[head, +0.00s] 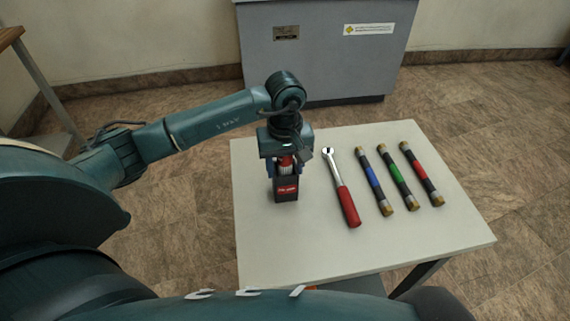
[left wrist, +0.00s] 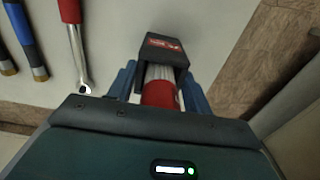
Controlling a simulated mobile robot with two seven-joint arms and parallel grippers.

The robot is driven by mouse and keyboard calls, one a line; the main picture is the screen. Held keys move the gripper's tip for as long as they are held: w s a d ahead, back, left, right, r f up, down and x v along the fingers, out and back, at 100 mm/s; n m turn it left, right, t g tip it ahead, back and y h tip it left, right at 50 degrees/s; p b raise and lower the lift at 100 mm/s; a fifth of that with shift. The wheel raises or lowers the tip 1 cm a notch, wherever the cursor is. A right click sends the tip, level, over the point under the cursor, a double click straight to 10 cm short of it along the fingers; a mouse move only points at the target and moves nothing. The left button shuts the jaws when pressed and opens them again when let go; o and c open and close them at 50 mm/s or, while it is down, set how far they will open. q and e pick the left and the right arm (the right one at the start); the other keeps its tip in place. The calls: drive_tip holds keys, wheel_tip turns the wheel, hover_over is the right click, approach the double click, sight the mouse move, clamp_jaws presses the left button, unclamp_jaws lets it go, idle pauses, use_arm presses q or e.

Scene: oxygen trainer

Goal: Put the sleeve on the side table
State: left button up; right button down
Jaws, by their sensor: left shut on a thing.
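The sleeve (head: 286,189) is a dark, box-like piece with a red label and a red and silver cylindrical part above it. It is upright over the left part of a small white-topped table (head: 300,245); I cannot tell whether its base touches the top. My left gripper (head: 286,167) points down, its blue fingers shut on the sleeve's upper part. In the left wrist view the sleeve's dark end (left wrist: 165,48) shows beyond the fingers, with the red and silver part between them. My right gripper is not in view.
A ratchet wrench (head: 343,190) with a red handle lies right of the sleeve. Further right lie blue-banded (head: 375,182), green-banded (head: 396,178) and red-banded (head: 421,176) rods. A grey cabinet (head: 325,60) stands behind. A wooden table edge (head: 10,37) shows far left. The table's front is clear.

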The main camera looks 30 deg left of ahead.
use_arm(q)
drive_tip(key=o, duration=1.3)
wheel_tip(320, 180, up, 12)
drive_tip(key=shift+r, duration=0.15)
